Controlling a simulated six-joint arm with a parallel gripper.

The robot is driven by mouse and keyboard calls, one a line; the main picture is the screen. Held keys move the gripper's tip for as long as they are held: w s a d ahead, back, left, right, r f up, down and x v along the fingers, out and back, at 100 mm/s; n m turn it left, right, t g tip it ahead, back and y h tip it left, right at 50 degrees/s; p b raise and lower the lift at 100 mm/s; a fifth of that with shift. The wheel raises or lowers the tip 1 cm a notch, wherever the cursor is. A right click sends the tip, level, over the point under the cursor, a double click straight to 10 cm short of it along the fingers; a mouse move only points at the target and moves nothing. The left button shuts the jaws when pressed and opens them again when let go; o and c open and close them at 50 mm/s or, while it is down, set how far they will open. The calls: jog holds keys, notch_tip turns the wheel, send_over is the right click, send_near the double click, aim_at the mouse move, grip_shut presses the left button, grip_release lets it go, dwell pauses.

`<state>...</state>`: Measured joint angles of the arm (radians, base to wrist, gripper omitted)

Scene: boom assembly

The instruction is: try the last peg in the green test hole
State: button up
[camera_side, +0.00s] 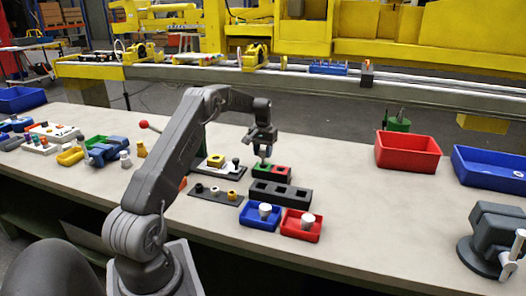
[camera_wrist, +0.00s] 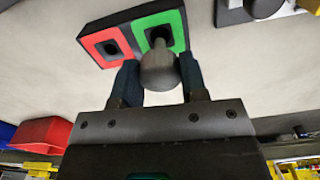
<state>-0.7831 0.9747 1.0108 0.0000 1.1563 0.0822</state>
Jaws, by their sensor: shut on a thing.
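My gripper (camera_wrist: 158,82) is shut on a grey peg (camera_wrist: 158,70) with a wide rounded head, held between two blue fingers. In the side view my gripper (camera_side: 264,150) is low over the test block. The test block has a green square (camera_wrist: 176,24) and a red square (camera_wrist: 97,41), each with a dark hole. The peg's narrow end points at the green hole (camera_wrist: 160,32) and overlaps its edge. I cannot tell whether the tip is inside it or just above. In the side view the gripper partly hides the green square (camera_side: 261,168); the red square (camera_side: 281,171) is clear.
A black rack (camera_side: 280,205) with empty square holes lies in front of the block. A blue tray (camera_side: 247,219) and a red tray (camera_side: 288,231) each hold a pale peg. A dark plate (camera_side: 212,200) with small parts is to the left. The table's right middle is free.

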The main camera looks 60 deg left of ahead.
aim_at(263, 164)
jog(key=shift+f, duration=0.65)
dwell(1.3)
jog(key=shift+f, duration=0.4)
jog(key=shift+f, duration=0.35)
jog(key=shift+f, duration=0.5)
jog(key=shift+r, duration=0.1)
jog(key=shift+r, duration=2.95)
